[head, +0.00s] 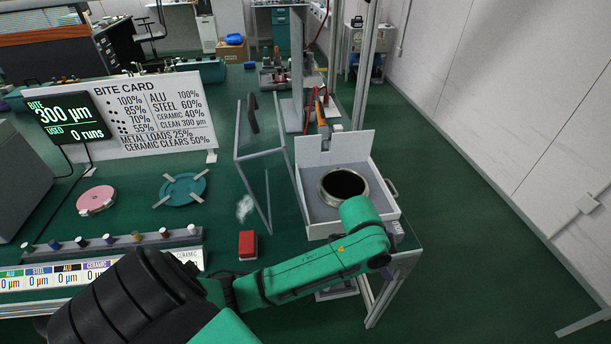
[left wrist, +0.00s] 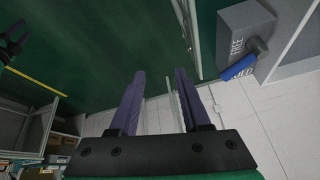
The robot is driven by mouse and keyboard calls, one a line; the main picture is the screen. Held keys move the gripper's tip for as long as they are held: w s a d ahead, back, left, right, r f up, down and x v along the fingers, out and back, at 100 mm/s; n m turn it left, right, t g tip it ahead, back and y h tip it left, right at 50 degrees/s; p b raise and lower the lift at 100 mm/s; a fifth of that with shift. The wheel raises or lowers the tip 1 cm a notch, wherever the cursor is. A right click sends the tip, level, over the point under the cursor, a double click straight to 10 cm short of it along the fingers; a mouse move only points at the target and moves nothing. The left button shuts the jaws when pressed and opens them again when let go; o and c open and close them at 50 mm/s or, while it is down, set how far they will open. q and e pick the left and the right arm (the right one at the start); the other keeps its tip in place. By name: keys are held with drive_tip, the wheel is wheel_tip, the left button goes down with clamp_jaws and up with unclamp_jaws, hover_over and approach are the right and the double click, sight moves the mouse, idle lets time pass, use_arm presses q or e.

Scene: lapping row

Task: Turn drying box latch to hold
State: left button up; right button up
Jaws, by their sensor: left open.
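In the left wrist view a grey latch block (left wrist: 245,28) sits at the upper right. It carries the word FREE and a second word partly covered by a blue-handled lever (left wrist: 240,67). The lever lies across the lower label. My left gripper (left wrist: 160,75) has two purple fingers spread apart, with nothing between them, to the left of and apart from the lever. In the head view a pale open box (head: 318,212) with a round dark-mouthed vessel stands at the bench's right edge; whether it is the drying box is unclear. My green left arm passes in front of it, and the fingertips are not clear there.
A transparent framed panel (head: 258,152) stands left of the pale box. A red block (head: 247,245), a teal disc (head: 184,189) and a pink disc (head: 96,200) lie on the green bench. The floor right of the bench is clear.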

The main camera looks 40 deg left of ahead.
use_arm(q)
drive_tip(key=s+a+f+n+y, duration=0.1)
drive_tip(key=s+a+f+n, duration=0.3)
drive_tip(key=f, duration=0.5)
drive_tip(key=s+a+f+n+g+y, duration=0.1)
drive_tip(key=s+a+f+n, duration=0.3)
drive_tip(key=s+a+f, duration=0.4)
wheel_tip(320, 180, down, 2)
drive_tip(key=s+y+b, duration=0.1)
drive_tip(key=s, duration=0.1)
drive_tip(key=shift+s+a+n, duration=0.3)
drive_tip(key=shift+a+n, duration=0.1)
